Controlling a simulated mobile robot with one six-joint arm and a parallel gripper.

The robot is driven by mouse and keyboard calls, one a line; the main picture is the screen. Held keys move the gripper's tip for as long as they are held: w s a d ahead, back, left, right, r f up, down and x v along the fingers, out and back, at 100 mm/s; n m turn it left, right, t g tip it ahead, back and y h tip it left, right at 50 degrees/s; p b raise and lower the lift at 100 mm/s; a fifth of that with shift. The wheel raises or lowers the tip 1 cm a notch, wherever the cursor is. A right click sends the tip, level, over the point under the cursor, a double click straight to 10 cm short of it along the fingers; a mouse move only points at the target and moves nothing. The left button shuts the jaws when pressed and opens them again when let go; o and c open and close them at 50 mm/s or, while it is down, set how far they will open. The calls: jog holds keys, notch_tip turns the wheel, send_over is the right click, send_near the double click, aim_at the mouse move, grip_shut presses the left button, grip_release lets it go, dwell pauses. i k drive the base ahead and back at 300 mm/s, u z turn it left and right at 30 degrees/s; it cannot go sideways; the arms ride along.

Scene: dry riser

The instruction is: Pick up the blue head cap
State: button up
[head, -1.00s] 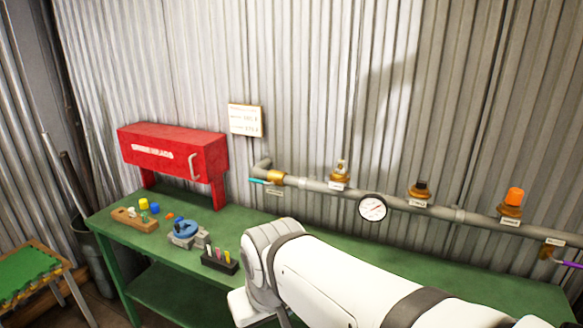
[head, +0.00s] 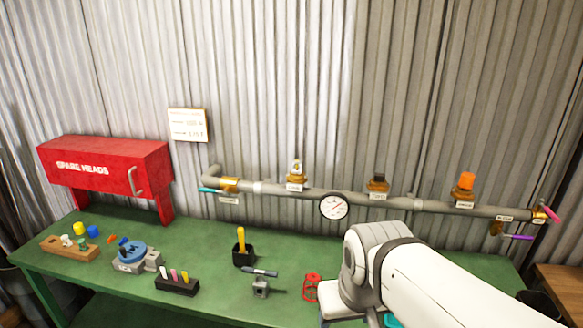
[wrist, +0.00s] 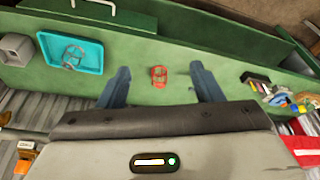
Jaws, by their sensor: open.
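A small blue cap (head: 93,230) stands at the left end of the green bench in the head view, beside a yellow cap (head: 78,228) and just behind a wooden block. My gripper (wrist: 161,84) is open in the wrist view, its two dark fingers spread and empty above the bench. It is well to the right of the blue cap along the bench. My white arm hides the gripper in the head view. I cannot pick out the blue cap for sure in the wrist view.
A red spare heads box (head: 105,170) stands behind the caps. A blue-topped device (head: 132,252), a black tool rack (head: 177,285) and a black cup (head: 243,253) stand along the bench. A red handwheel (wrist: 159,76) lies below my fingers. A pipe (head: 345,195) runs along the wall.

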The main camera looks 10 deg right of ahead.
aim_at(93, 231)
jog(key=z, duration=0.05)
jog(key=k, duration=1.15)
jog(key=u, duration=0.45)
jog(key=i, duration=0.35)
jog(key=u, duration=1.1)
jog(key=i, duration=3.1)
jog(key=z, duration=0.95)
jog(key=k, duration=0.8)
jog(key=z, duration=0.2)
jog(key=i, duration=0.5)
jog(key=u, duration=0.1)
